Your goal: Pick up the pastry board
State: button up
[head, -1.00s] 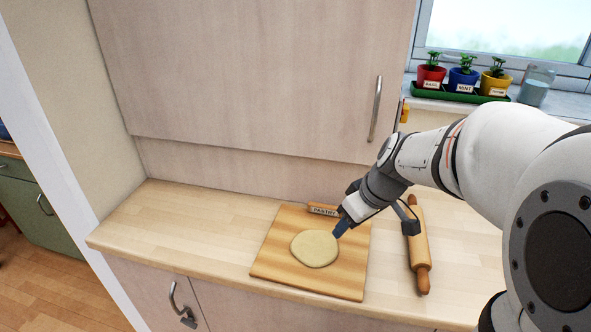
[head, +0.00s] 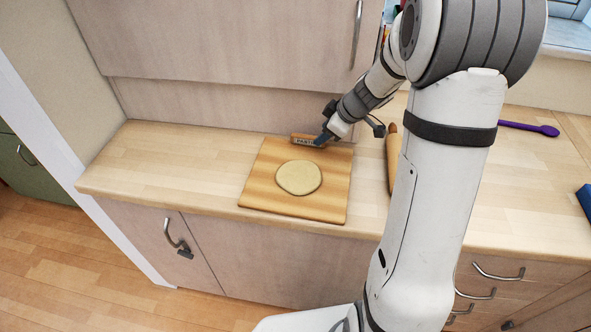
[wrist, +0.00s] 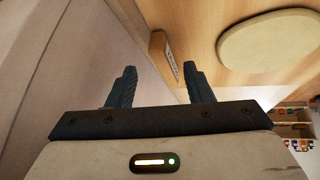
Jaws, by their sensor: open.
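The pastry board (head: 263,187) is a square, striped wooden board lying flat on the counter. A round of pale dough (head: 298,177) lies on it. At its back edge is a wooden handle with a label (head: 308,139), partly hidden by my gripper (head: 322,138). In the wrist view the board (wrist: 200,35) fills the upper middle, with the dough (wrist: 275,45) on it. The labelled handle (wrist: 165,55) shows beyond and between the two dark fingers of my gripper (wrist: 157,85). The fingers are apart, with nothing clearly between them. I cannot tell whether they touch the handle.
A rolling pin (head: 392,155) lies right of the board, partly behind my arm. A purple spoon (head: 530,128) and a blue object (head: 585,198) lie further right. The wall panel (head: 200,110) rises close behind the board. The counter left of the board (head: 170,165) is clear.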

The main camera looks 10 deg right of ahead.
jog(key=x, duration=0.3)
jog(key=shift+w+f, duration=0.1)
jog(key=shift+w, duration=0.05)
grip_shut()
dwell(0.4)
dwell(0.3)
